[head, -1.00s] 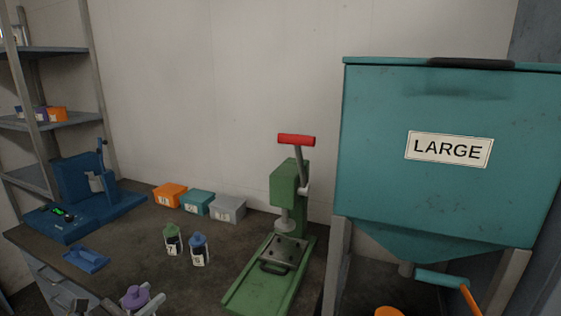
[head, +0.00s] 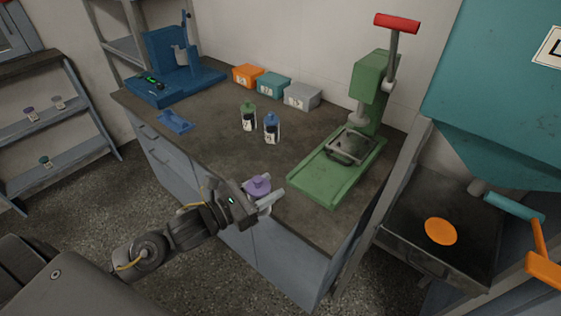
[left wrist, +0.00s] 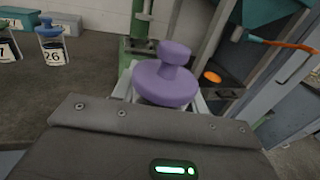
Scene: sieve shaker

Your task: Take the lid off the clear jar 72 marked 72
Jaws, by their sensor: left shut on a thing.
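A purple lid (head: 258,185) with a round knob shows at the bench's front edge, and it fills the middle of the left wrist view (left wrist: 166,88). My left gripper (head: 268,201) is shut with its fingers to either side, just under the lid's wide disc. The knob is free. The jar body under the lid is hidden, and no number 72 can be read there. A green-lidded jar (head: 248,117) and a blue-lidded jar (head: 272,130) stand upright on the bench. The blue-lidded one reads 26; the green one's label shows a 7. My right gripper is out of view.
A green press (head: 345,155) stands to the right on the bench. A blue machine (head: 175,75), a blue tray (head: 176,122) and orange (head: 247,75), teal (head: 273,86) and grey (head: 301,96) boxes are behind. The bench middle (head: 215,140) is clear.

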